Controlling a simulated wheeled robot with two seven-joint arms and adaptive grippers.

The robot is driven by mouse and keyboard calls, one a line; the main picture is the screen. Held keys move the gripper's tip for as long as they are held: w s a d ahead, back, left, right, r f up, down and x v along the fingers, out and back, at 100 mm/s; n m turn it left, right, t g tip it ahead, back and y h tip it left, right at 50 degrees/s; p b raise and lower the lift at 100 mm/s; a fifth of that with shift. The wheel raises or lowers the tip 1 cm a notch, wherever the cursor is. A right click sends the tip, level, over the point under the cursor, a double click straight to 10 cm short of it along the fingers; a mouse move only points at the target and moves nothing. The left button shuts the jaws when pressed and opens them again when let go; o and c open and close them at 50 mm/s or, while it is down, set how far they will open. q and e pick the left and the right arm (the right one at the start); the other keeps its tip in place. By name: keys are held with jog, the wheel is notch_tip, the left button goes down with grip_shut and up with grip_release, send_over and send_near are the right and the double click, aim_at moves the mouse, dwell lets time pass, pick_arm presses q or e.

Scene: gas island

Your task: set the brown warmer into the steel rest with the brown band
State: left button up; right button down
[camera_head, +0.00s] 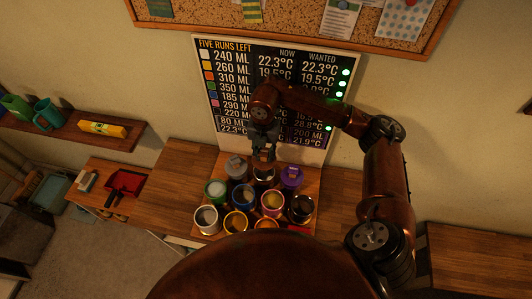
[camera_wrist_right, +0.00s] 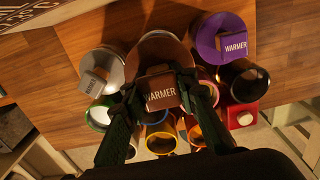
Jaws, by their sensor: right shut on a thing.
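My right gripper (camera_head: 263,150) is shut on the block handle of the brown warmer (camera_head: 264,160), over the back row of cups. In the right wrist view, the two fingers (camera_wrist_right: 160,98) close on the handle, which reads WARMER, and the warmer's round brown body (camera_wrist_right: 152,48) shows beyond it. A round steel rest (camera_head: 264,176) is directly below the warmer in the head view. Its band is too small or hidden to make out. I cannot tell whether the warmer touches it or hangs just above. My left gripper is not in view.
A purple warmer (camera_head: 291,175) stands to the right, and a grey one (camera_head: 237,168) to the left. Several open cups stand close in front, among them a green one (camera_head: 215,190). The lit board (camera_head: 215,100) rises behind. The wooden counter (camera_head: 180,185) is bare at left.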

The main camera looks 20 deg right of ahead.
aim_at(264, 152)
jog(key=shift+f, duration=0.2)
notch_tip(264, 152, down, 6)
jog(key=b, duration=0.4)
jog(key=shift+r, duration=0.15)
jog(key=shift+f+b, duration=0.75)
jog(key=shift+f, duration=0.35)
jog(key=c, duration=1.5)
grip_release()
jog(key=shift+o, duration=0.2)
jog(key=shift+r, duration=0.15)
notch_tip(264, 152, up, 12)
jog(key=shift+f, duration=0.1)
